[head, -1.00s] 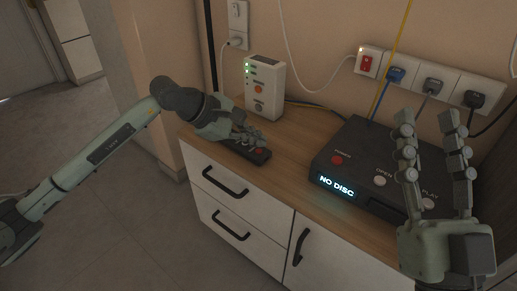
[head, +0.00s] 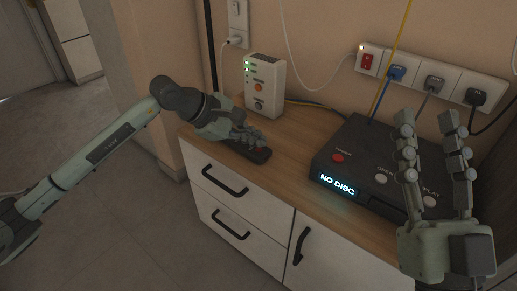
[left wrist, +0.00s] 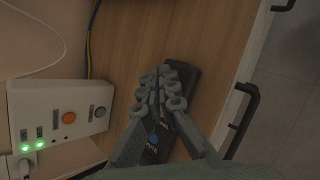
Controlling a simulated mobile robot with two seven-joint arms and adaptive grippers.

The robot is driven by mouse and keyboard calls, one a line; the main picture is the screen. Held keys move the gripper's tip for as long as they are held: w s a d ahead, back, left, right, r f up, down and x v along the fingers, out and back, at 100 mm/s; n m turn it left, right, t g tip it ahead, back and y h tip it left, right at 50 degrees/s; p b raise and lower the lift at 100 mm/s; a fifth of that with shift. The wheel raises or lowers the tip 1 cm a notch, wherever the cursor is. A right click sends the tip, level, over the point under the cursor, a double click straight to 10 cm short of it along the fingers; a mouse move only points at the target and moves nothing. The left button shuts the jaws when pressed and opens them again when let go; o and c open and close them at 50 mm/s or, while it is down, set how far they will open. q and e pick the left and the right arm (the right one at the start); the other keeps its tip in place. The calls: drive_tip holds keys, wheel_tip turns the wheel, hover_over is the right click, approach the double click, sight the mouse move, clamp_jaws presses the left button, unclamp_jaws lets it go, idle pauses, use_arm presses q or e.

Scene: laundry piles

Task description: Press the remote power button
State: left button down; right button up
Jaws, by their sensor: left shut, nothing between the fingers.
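A slim dark remote (head: 263,156) lies on the wooden cabinet top near its front left edge. A red button (head: 259,149) shows at its right end in the head view. My left gripper (head: 257,143) is shut and empty, with its fingertips low over the remote, close beside the red button. I cannot tell whether they touch it. In the left wrist view the fingers (left wrist: 163,73) cover much of the remote (left wrist: 187,78), and a blue mark (left wrist: 154,138) shows between them. My right gripper (head: 427,118) is open and empty, fingers pointing up, in front of the disc player.
The black disc player (head: 325,165) reads "NO DISC" and has a red button (head: 337,158). A white box (head: 264,80) with green lights stands behind the remote. A socket strip (head: 413,78) with cables is on the wall. The wood between remote and player is clear.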

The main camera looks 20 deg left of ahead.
use_arm(q)
drive_tip(key=shift+f+b, duration=0.35)
drive_tip(key=shift+f, duration=0.1)
idle(0.5)
drive_tip(key=shift+r, duration=0.7)
drive_tip(key=shift+p, duration=0.3)
wheel_tip(320, 180, up, 6)
drive_tip(key=p, duration=0.3)
idle(1.1)
